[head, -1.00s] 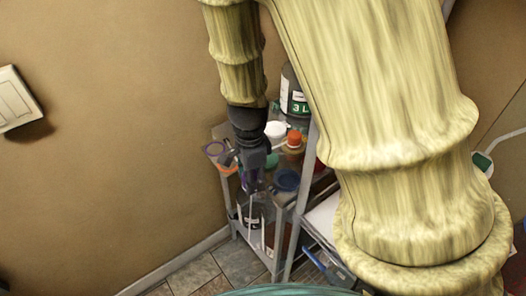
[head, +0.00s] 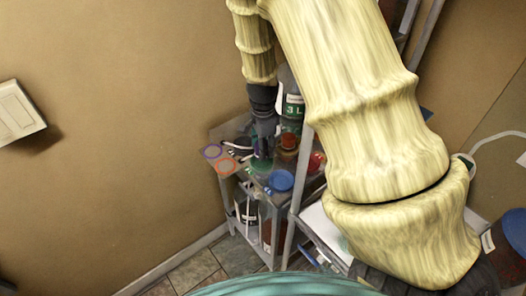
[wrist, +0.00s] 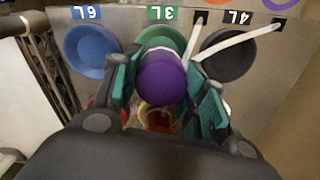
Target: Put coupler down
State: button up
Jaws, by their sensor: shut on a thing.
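My gripper (wrist: 161,72) is shut on a purple round-ended piece (wrist: 161,84), which looks like the coupler. The teal finger pads stand on either side of it. In the wrist view the piece covers part of a green disc (wrist: 155,38) marked 3L. I cannot tell whether it touches the surface below. In the head view my gripper (head: 262,157) is low over the shelf top, and the held piece is hard to make out there.
A blue disc (wrist: 91,51) marked 6L and a black disc (wrist: 229,55) marked 4L flank the green one. Two white strips lie near the black disc. A purple ring (head: 212,152) and an orange ring (head: 226,166) are at the shelf's left. A 3L bottle (head: 292,105) stands behind.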

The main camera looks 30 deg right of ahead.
jog(key=shift+f+p, duration=0.7)
jog(key=shift+f, duration=1.05)
jog(key=shift+f, duration=0.2)
jog(key=o, duration=1.1)
jog(key=shift+r, duration=0.1)
jog(key=shift+r+b, duration=1.4)
jog(key=shift+r, duration=4.7)
